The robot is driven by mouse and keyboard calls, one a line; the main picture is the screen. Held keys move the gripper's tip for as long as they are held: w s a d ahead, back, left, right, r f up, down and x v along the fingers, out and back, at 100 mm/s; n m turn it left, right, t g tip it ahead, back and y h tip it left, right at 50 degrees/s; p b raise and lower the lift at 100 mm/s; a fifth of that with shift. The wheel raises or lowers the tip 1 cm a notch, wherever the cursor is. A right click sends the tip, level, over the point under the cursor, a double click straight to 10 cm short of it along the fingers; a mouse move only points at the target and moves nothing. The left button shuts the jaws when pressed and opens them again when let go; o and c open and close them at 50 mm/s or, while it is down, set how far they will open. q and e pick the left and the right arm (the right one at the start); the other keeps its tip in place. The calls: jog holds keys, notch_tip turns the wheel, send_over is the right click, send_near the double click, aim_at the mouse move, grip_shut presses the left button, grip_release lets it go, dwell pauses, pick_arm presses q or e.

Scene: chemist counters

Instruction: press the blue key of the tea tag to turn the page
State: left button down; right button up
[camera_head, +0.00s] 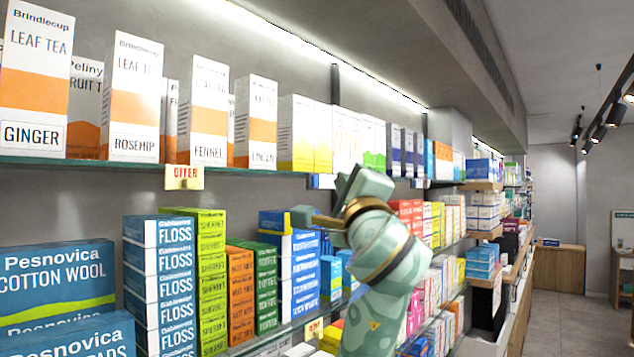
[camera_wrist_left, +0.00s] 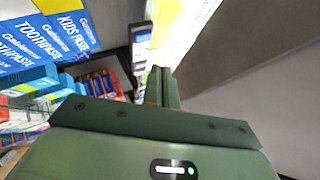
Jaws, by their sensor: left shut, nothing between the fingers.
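In the head view a small white and blue tag (camera_head: 322,181) sits on the edge of the upper tea shelf, partly behind my gripper; its print is too small to read and I cannot make out a separate blue key. My left gripper (camera_head: 302,216) is green, comes up from below and points left, just below the shelf edge near this tag. I cannot tell whether it touches it. In the left wrist view the fingers (camera_wrist_left: 160,86) are together with nothing between them, in front of bright yellow and white packaging. My right gripper is in neither view.
The upper shelf (camera_head: 240,170) holds several tea boxes, with an OFFER tag (camera_head: 184,177) on its edge. Floss boxes (camera_head: 160,285) and toothpaste boxes (camera_head: 300,265) fill the shelf below, close to my gripper. The aisle floor (camera_head: 578,318) at the right is clear.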

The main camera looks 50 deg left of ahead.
pick_arm(q)
jog(key=shift+s+a, duration=0.15)
jog(key=shift+a, duration=0.95)
jog(key=shift+a, duration=0.1)
dwell(1.2)
jog(key=shift+a, duration=0.35)
jog(key=shift+s+a, duration=0.1)
jog(key=shift+a, duration=0.35)
dwell(0.6)
jog(key=shift+d, duration=0.9)
jog(key=d, duration=0.5)
jog(key=shift+w, duration=0.35)
